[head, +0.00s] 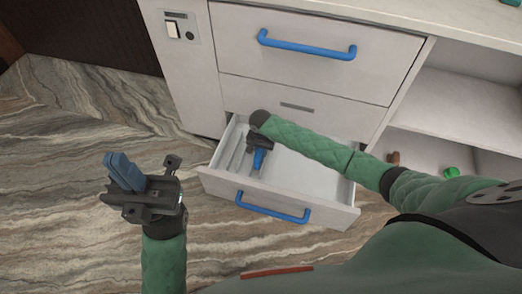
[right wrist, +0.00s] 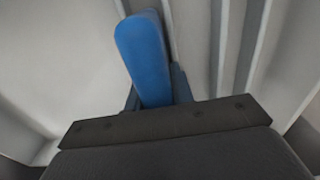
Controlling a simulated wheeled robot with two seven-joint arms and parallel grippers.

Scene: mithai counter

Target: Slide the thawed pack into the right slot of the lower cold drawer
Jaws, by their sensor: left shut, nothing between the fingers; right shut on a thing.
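The lower cold drawer (head: 335,214) is pulled open. Thin upright dividers (head: 236,157) run along its left part, and the wider right part looks empty and white. My right gripper (head: 259,160) reaches down into the drawer beside the dividers. My left gripper (head: 125,172) is shut and empty, above the floor left of the drawer.
A closed upper drawer (head: 315,20) with a blue handle (head: 307,46) is above. The open drawer's blue handle (head: 272,207) faces me. An open shelf (head: 460,105) at right holds a small green thing (head: 451,172) and a brown one (head: 395,158). The floor (head: 70,220) at left is clear.

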